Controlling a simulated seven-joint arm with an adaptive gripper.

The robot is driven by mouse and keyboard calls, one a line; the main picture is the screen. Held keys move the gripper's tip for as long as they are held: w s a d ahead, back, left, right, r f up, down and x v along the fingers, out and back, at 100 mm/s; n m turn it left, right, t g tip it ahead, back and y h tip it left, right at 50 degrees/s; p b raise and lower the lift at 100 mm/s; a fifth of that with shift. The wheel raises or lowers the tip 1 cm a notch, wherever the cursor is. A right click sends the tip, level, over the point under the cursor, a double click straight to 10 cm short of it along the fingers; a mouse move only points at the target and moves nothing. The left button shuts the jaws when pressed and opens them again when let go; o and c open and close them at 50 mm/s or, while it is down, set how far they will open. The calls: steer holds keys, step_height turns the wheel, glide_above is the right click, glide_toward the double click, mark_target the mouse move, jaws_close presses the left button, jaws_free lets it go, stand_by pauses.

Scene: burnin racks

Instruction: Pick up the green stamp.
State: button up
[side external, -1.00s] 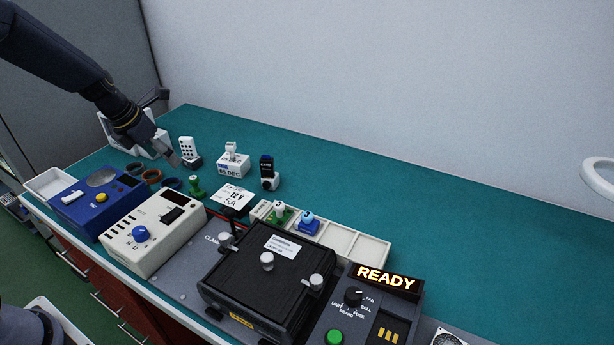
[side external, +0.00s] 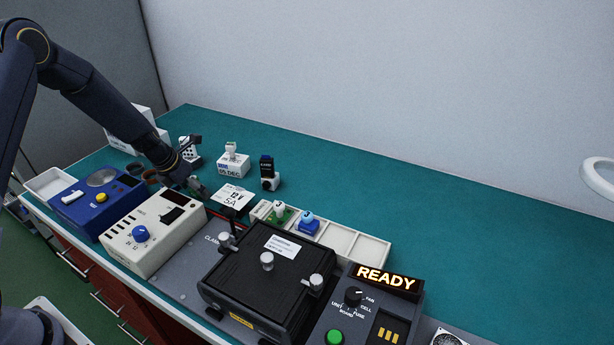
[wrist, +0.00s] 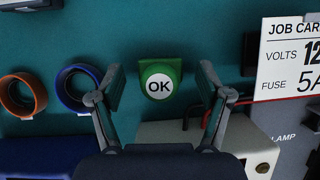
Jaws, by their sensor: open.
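The green stamp (wrist: 161,73) stands on the teal bench top, with a white round "OK" label facing the wrist camera. In the wrist view it sits between the two open fingers of my gripper (wrist: 161,82), with a gap on each side. In the side view my gripper (side external: 197,184) is low over the bench behind the cream instrument, and it hides the green stamp there.
Orange (wrist: 16,94) and blue (wrist: 77,88) rings lie left of the stamp. The cream instrument (side external: 152,232) is close in front. A tray (side external: 343,240) holds two small knobbed items.

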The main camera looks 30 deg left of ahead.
steer(key=shift+c, duration=0.3)
steer(key=c, duration=1.1)
steer(key=shift+c, duration=0.2)
